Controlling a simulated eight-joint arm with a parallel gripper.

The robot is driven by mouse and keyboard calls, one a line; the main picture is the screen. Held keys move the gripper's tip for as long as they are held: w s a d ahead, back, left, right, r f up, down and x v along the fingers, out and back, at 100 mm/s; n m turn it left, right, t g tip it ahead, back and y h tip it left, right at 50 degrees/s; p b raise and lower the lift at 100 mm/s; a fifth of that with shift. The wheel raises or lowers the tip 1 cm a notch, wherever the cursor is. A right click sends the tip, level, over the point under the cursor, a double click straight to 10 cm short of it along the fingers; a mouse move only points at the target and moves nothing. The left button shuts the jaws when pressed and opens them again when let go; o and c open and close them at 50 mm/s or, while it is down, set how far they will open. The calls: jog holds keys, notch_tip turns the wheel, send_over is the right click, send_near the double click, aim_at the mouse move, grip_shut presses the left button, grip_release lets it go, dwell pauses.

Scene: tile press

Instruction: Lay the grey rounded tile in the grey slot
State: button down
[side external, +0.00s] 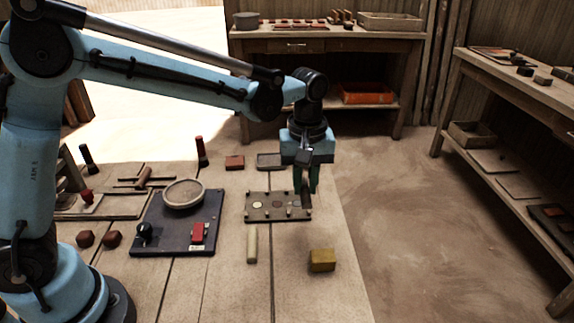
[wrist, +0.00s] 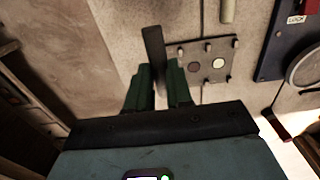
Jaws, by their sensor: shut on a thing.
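My gripper (side external: 304,188) hangs above the right end of the dark pegged plate (side external: 251,213). Its green fingers also show in the wrist view (wrist: 162,84), shut on a dark grey flat piece (wrist: 153,48), seen narrow; it seems to be the grey rounded tile. The piece (side external: 305,199) points down from the fingers in the side view; I cannot tell whether it touches the plate. The plate (wrist: 206,47) shows a cream round mark (wrist: 219,63) and a dark reddish one (wrist: 194,67). The grey slot is not clearly visible; the held piece and fingers hide part of the plate.
A yellow block (side external: 322,260) and a pale stick (side external: 252,245) lie in front of the plate. The dark press base (side external: 172,235) with a round disc (side external: 183,193) stands left. A grey tray (side external: 270,161) and reddish block (side external: 234,162) lie behind. Short pegs rise from the plate.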

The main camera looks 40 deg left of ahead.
send_over(297, 202)
notch_tip(297, 202, down, 4)
jog(key=shift+r, duration=0.1)
jog(key=shift+f, duration=2)
jog(key=shift+f, duration=0.15)
jog(key=c, duration=1)
grip_release()
